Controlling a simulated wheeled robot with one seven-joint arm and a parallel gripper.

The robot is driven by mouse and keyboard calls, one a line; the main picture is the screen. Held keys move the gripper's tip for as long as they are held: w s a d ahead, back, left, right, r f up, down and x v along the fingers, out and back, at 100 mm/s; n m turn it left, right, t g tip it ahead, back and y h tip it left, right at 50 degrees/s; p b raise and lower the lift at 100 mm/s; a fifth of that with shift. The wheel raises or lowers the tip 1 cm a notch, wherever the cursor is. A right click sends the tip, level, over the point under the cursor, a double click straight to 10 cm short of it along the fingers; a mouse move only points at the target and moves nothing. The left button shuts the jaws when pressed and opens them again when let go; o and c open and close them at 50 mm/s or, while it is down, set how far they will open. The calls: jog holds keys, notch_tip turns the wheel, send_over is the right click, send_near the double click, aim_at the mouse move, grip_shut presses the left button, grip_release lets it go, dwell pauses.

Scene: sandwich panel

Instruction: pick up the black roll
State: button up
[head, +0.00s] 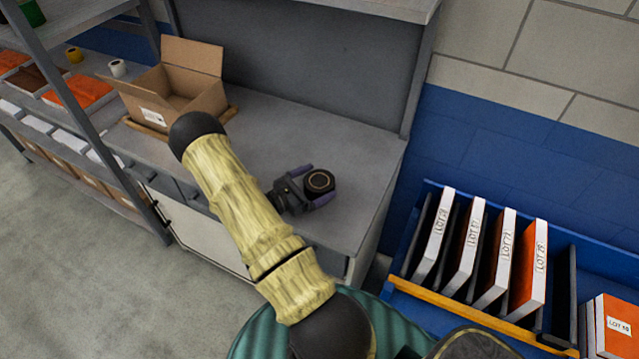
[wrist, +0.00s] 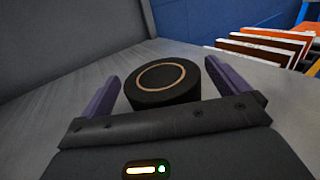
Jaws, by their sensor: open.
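The black roll (head: 319,182) stands on the grey bench top, a short black cylinder with a tan ring on its upper face. In the wrist view the roll (wrist: 163,86) lies ahead, between my two purple fingers. My gripper (head: 316,187) is open, with one finger on each side of the roll. The lower near part of the roll is hidden behind the gripper body.
An open cardboard box (head: 182,88) stands on the bench (head: 275,125) at the back left. White (head: 117,68) and yellow (head: 74,54) rolls sit left of it. A blue rack (head: 450,260) with upright lot boxes stands at the right. The bench around the roll is clear.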

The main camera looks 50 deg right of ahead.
aim_at(318, 181)
jog(key=shift+s+d, duration=0.15)
jog(key=shift+d, duration=0.35)
jog(key=c, duration=0.9)
jog(key=shift+r, duration=0.1)
jog(key=shift+c, duration=0.2)
notch_tip(318, 181, up, 10)
jog(key=shift+f+b, duration=0.1)
jog(key=shift+b, duration=0.8)
